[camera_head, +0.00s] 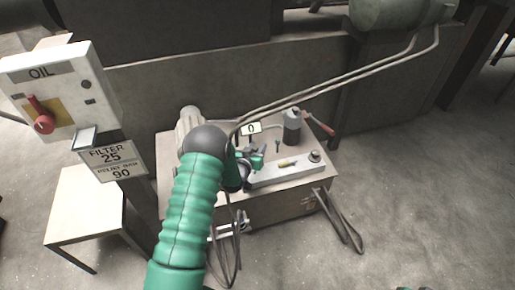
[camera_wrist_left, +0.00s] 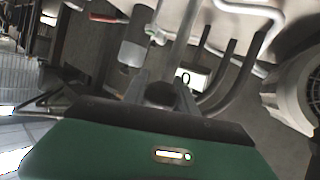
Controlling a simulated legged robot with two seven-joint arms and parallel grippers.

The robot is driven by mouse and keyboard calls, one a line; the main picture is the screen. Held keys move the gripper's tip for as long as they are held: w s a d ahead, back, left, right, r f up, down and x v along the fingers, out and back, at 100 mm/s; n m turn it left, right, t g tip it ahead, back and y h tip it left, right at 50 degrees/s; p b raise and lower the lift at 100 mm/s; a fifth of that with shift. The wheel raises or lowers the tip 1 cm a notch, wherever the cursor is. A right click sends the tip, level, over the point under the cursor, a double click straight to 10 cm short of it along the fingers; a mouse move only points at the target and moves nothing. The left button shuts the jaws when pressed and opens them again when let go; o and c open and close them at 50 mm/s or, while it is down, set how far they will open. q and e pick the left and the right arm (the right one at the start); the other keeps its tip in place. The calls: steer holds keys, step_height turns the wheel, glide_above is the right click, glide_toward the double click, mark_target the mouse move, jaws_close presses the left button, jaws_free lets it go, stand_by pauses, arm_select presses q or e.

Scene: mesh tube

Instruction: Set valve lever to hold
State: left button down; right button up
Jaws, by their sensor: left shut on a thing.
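My left arm reaches over a grey hydraulic unit, and its gripper (camera_head: 256,160) is at the fittings below a small white "0" plate (camera_head: 250,128). In the left wrist view the two fingers (camera_wrist_left: 161,92) are shut on a dark rounded piece (camera_wrist_left: 160,94), which looks like the valve lever's end. The "0" plate (camera_wrist_left: 186,78) is just beyond the fingers, to the right. My arm and gripper hide most of the lever and valve, so its setting cannot be read.
A white OIL panel (camera_head: 88,69) with a red lever (camera_head: 41,117) stands at left above the FILTER 25 sign (camera_head: 108,156). A grey cylinder (camera_head: 292,127) and red handle (camera_head: 320,123) are right of the gripper. Pipes (camera_head: 340,85) run overhead; hoses (camera_head: 343,222) hang at the front right.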

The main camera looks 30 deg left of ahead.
arm_select(q)
steer(key=shift+f, duration=0.1)
steer(key=c, duration=1.3)
jaws_free()
steer(key=o, duration=0.3)
steer(key=shift+a+f, duration=0.1)
steer(key=shift+f, duration=0.05)
steer(key=shift+s+r, duration=0.3)
steer(key=p+v, duration=0.4)
steer(key=v, duration=1.2)
steer(key=shift+f, duration=0.2)
steer(key=shift+s, duration=0.1)
